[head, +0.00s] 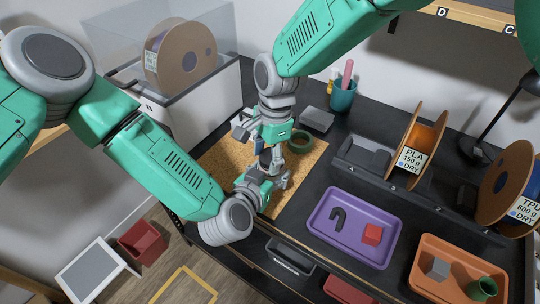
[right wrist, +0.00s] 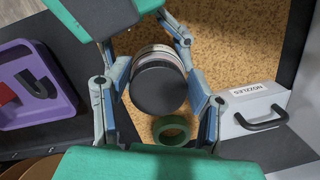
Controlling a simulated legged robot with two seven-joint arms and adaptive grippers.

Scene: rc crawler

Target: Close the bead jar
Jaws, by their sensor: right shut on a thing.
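The bead jar (right wrist: 156,52) shows in the right wrist view as a pale, banded rim behind a round black lid (right wrist: 158,90). My right gripper (right wrist: 158,98) has a finger on each side of the lid and is shut on it; in the head view the right gripper (head: 268,150) points down over the cork mat. My left gripper (head: 270,182) is low beside it, close to the jar. Its fingers overlap the right gripper, so I cannot tell if it grips the jar. I cannot tell whether the lid is seated, and the beads are hidden.
A green ring (head: 300,142) lies near the right gripper. A grey nozzles drawer box (right wrist: 250,108) stands beside the cork mat (head: 225,160). A purple tray (head: 325,249) and an orange tray (head: 425,283) are at the right. Filament spools (head: 418,140) and a teal cup (head: 342,97) stand behind.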

